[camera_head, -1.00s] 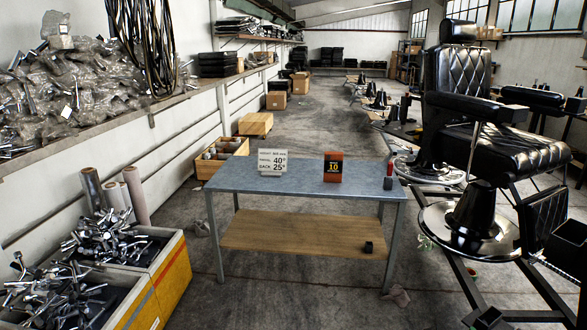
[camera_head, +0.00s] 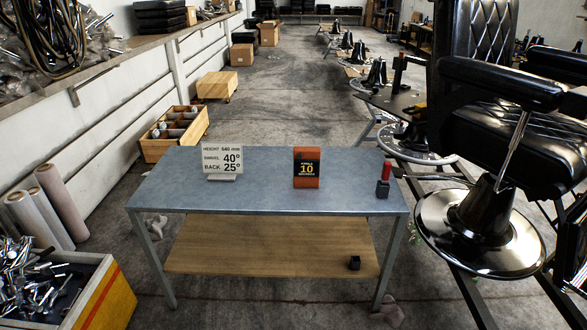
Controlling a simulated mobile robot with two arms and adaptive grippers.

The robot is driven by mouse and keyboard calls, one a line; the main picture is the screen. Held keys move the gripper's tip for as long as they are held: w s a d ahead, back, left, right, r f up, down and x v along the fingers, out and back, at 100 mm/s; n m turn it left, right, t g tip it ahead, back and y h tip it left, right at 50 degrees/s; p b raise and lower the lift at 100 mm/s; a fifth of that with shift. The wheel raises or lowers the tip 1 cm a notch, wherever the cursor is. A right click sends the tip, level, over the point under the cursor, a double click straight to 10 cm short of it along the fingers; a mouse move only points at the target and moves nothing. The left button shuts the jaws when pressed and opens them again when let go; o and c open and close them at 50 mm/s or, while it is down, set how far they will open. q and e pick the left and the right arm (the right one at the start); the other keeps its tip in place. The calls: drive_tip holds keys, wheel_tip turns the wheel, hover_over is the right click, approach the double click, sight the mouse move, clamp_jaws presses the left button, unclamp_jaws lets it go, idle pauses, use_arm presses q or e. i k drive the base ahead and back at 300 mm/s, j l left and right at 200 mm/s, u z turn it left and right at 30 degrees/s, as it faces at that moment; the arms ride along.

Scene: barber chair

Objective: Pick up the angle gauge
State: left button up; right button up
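On the tabletop stand a white card (camera_head: 222,160) reading height 540 mm, swivel 40°, back 25°, and an orange and black block (camera_head: 306,168) marked 10. A dark block (camera_head: 382,189) with a red upright part (camera_head: 386,168) stands at the right edge. Neither of my grippers is in view.
A black barber chair (camera_head: 490,225) on a round shiny base stands close to the table's right. A crate of metal parts (camera_head: 85,300) is at lower left, with rolls (camera_head: 60,200) behind it. The tabletop centre and the floor behind are mostly clear.

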sight(306, 170)
drive_tip(key=i+l, duration=0.1)
drive_tip(key=i, duration=0.8)
drive_tip(key=i+l, duration=0.1)
drive_tip(key=i, duration=0.85)
